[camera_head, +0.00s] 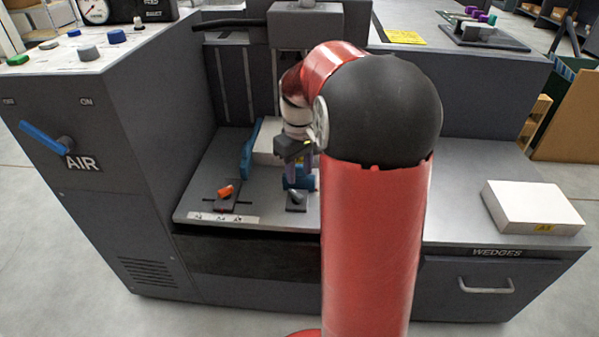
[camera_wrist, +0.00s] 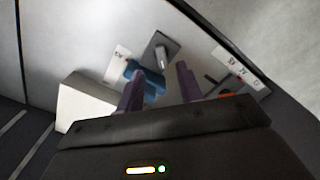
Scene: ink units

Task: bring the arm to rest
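My gripper (camera_head: 293,172) hangs over the grey machine bed, at the end of my red arm, which hides part of the bed in the head view. In the wrist view its two purple fingers (camera_wrist: 160,82) stand apart with no held thing visible between them. A blue part (camera_wrist: 150,82) shows beside the left finger; whether they touch I cannot tell. The blue part also shows below the gripper in the head view (camera_head: 300,183). A grey knob on a dark plate (camera_head: 297,197) sits just in front of it.
An orange knob (camera_head: 226,191) sits on a slotted plate at left. A white block (camera_head: 267,146) and a blue upright guide (camera_head: 249,152) stand behind. A white paper stack (camera_head: 530,207) lies at right. The dark cabinet with the blue AIR lever (camera_head: 45,140) borders the left.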

